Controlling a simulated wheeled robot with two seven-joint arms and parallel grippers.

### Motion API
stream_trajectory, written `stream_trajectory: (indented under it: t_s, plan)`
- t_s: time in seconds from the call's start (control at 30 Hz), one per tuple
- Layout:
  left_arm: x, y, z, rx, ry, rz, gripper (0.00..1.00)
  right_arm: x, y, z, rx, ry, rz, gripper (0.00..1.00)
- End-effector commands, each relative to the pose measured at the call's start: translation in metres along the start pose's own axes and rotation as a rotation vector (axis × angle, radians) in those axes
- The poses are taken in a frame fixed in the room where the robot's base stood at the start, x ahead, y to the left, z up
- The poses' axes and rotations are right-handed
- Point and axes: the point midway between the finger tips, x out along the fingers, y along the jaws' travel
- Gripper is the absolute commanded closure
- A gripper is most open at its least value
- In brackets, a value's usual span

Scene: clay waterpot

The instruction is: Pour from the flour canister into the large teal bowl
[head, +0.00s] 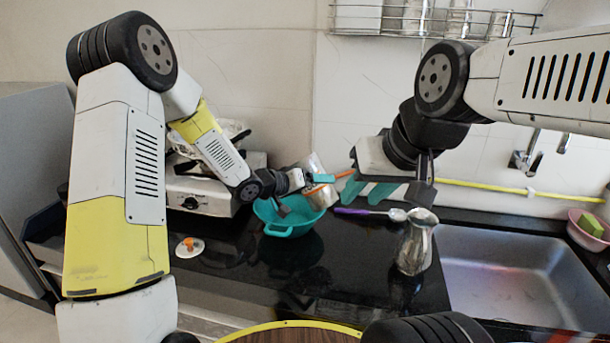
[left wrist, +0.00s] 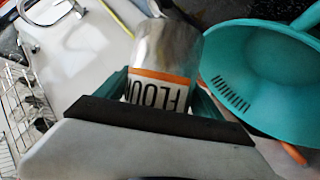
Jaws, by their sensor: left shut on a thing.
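The flour canister (head: 318,195), silvery with an orange-edged white label, is held tilted over the large teal bowl (head: 288,228). My left gripper (head: 305,183) is shut on it. In the left wrist view the canister (left wrist: 160,75) sits between the teal fingers with its FLOUR label showing, and the slotted teal bowl (left wrist: 262,80) is beside it on the right. The bowl stands on the dark counter; its inside is partly hidden, and no flour stream is visible. My right gripper (head: 368,190) is open and empty, above the counter right of the bowl.
A metal pitcher (head: 414,245) stands near the sink (head: 520,280). A purple-handled spoon (head: 370,212) lies behind it. A white lid with an orange knob (head: 189,247) lies left of the bowl. A stove (head: 198,190) is at the back left.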

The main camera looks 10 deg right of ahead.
Motion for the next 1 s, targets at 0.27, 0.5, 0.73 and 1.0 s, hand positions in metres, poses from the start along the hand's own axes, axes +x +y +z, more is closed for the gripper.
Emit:
stream_trajectory:
  t_s: [0.27,0.5,0.73,1.0]
  plan:
    - [0.006,-0.004,0.013,-0.122,-0.016,0.052,0.96,0.0,0.0,0.0,0.0,0.0,0.0,0.64]
    - [0.012,-0.008,0.025,-0.229,-0.033,0.097,0.96,0.0,0.0,0.0,0.0,0.0,0.0,0.64]
    - [0.013,-0.009,0.028,-0.267,-0.037,0.114,0.96,0.0,0.0,0.0,0.0,0.0,0.0,0.64]
    - [0.015,-0.011,0.032,-0.401,-0.058,0.164,0.96,0.0,0.0,0.0,0.0,0.0,0.0,0.64]
